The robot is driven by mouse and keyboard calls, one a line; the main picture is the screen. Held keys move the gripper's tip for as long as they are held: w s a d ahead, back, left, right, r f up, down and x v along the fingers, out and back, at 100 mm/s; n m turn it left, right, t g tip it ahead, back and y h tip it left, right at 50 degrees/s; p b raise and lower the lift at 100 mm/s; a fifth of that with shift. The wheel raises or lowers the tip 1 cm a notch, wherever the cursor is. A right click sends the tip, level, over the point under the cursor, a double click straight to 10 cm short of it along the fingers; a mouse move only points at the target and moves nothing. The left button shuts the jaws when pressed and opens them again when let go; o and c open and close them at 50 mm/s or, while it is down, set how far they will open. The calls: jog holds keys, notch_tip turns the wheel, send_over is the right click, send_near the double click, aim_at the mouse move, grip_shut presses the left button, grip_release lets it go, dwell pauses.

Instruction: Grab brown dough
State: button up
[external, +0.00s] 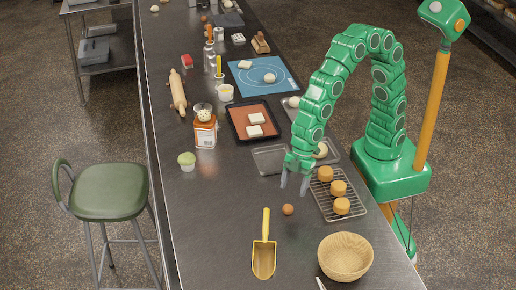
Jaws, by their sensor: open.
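A small round brown ball (288,209), which looks like the brown dough, lies on the steel counter (215,215). My gripper (294,184) is open and points down. In the picture its fingertips are just above the ball, with a gap between them and it. Nothing shows between the fingers. The exact height of the gripper over the counter cannot be told from this one view.
A wire rack (324,197) with several tan round cakes is right of the gripper. A wooden bowl (345,257) and a yellow scoop (264,252) are nearer the front. An empty metal tray (269,160) lies behind. The counter left of the ball is clear.

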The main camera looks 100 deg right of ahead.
aim_at(288, 206)
jog(key=shift+a+x, duration=0.1)
jog(key=shift+x, duration=1.75)
jog(key=shift+a+x, duration=0.15)
jog(key=shift+x, duration=1.7)
jog(key=shift+w+r, duration=0.15)
jog(key=shift+w, duration=0.05)
jog(key=c, duration=1.1)
jog(key=shift+r, duration=0.1)
notch_tip(288, 206, up, 3)
jog(key=shift+s+r, duration=0.15)
jog(key=shift+r, duration=0.1)
jog(key=shift+s+d+r, duration=1.1)
jog(key=shift+s+r, duration=0.45)
jog(key=shift+s, duration=0.5)
jog(key=shift+s+d+r, duration=1.05)
jog(key=shift+s+r, duration=0.5)
jog(key=shift+s, duration=0.5)
jog(key=shift+s+d+r, duration=1.1)
jog(key=shift+s+r, duration=0.45)
jog(key=shift+s, duration=0.45)
